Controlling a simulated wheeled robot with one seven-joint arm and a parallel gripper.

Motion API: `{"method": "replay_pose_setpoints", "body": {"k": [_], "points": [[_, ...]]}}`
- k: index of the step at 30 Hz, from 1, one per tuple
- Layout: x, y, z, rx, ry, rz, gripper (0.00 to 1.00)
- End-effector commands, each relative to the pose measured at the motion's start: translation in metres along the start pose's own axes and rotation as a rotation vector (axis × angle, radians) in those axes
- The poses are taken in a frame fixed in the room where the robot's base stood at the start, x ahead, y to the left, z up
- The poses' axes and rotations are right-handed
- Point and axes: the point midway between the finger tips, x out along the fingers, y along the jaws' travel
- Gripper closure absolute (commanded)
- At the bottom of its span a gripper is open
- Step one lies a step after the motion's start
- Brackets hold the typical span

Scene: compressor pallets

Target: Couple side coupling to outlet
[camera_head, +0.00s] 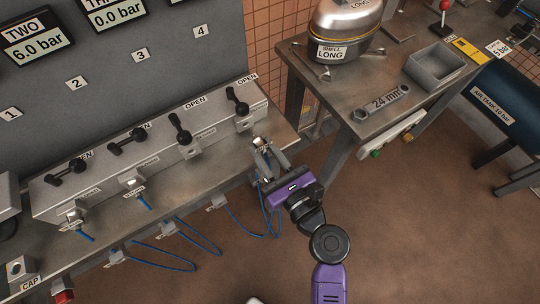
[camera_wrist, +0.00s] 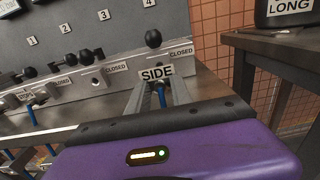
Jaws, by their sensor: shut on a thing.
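My gripper (camera_head: 264,160) is shut on the side coupling, a small metal fitting with a blue hose. In the wrist view the coupling (camera_wrist: 160,87) sits between the fingertips (camera_wrist: 160,92), under a white SIDE label (camera_wrist: 157,74). In the head view its metal end (camera_head: 261,143) shows just in front of the manifold's right end. The outlet block (camera_head: 245,123) under valve 4 is close to it, up and left. The wrist view hides this outlet behind the coupling and label, so I cannot tell whether they touch.
The grey manifold (camera_head: 90,187) carries several black-handled valves. Outlets 1 (camera_head: 72,217) and 2 (camera_head: 130,182) have blue hoses; outlet 3 (camera_head: 185,151) looks bare. Blue hoses (camera_head: 180,262) loop below the bench edge. Open floor lies front right.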

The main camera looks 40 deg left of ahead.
Motion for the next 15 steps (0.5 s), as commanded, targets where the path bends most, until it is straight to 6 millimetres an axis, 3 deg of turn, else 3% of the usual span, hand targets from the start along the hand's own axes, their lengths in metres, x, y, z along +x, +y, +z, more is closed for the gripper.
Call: {"method": "replay_pose_setpoints", "body": {"k": [6, 15], "points": [[0.017, 0.0, 0.0, 0.0, 0.0, 0.001, 1.0], [0.025, 0.0, 0.0, 0.0, 0.0, -0.001, 1.0]]}}
